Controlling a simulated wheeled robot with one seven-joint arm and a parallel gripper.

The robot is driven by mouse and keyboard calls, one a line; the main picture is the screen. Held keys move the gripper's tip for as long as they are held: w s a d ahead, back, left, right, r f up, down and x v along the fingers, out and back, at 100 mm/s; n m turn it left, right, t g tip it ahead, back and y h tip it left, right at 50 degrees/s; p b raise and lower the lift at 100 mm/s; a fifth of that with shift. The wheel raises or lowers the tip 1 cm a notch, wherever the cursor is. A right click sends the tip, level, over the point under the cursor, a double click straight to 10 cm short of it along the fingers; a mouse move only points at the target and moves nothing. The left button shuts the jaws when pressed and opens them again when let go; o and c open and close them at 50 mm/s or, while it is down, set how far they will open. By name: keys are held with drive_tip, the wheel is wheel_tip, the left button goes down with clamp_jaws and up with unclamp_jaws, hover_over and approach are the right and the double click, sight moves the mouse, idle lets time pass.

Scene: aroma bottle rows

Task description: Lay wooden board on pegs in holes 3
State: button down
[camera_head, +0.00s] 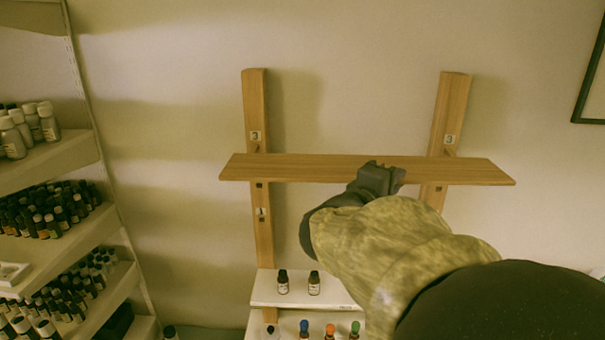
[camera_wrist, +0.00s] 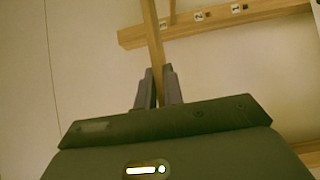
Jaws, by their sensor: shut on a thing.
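The wooden board (camera_head: 300,167) lies level across the two wooden uprights, in front of the left upright (camera_head: 256,110) and the right upright (camera_head: 452,105). Labels reading 3 show just above the board on both uprights, with a small peg at each label's foot. Whether the board touches the pegs is hard to tell. My gripper (camera_head: 380,178) is shut on the board's front edge, right of its middle. In the wrist view the board (camera_wrist: 152,40) runs edge-on between the fingers (camera_wrist: 159,88), and an upright (camera_wrist: 215,24) with numbered holes shows beyond.
Shelves of bottles (camera_head: 45,165) stand at the left. A dark picture frame (camera_head: 590,85) hangs at the right. The wall above the board is clear.

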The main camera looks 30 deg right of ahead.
drive_tip(key=shift+w+r+p, duration=0.1)
drive_tip(key=shift+w+p, duration=0.05)
drive_tip(key=shift+p, duration=0.3)
drive_tip(key=shift+w+d+f+p, duration=0.35)
drive_tip(key=shift+w+d+p, duration=0.7)
drive_tip(key=shift+w, duration=1)
drive_tip(key=shift+w+d+f+p, duration=0.3)
drive_tip(key=shift+w+d+p, duration=0.3)
drive_tip(key=shift+w+d, duration=1.2)
drive_tip(key=shift+w+d+f+p, duration=0.35)
drive_tip(key=shift+w+d+p, duration=0.55)
drive_tip(key=shift+w, duration=1.4)
drive_tip(key=shift+w, duration=0.15)
drive_tip(key=shift+s+f, duration=0.15)
drive_tip(key=shift+s, duration=0.1)
drive_tip(key=shift+w+f+b, duration=0.1)
drive_tip(key=shift+f+b, duration=0.2)
drive_tip(key=shift+f, duration=0.15)
drive_tip(key=c, duration=1.5)
unclamp_jaws()
drive_tip(key=shift+o, duration=0.2)
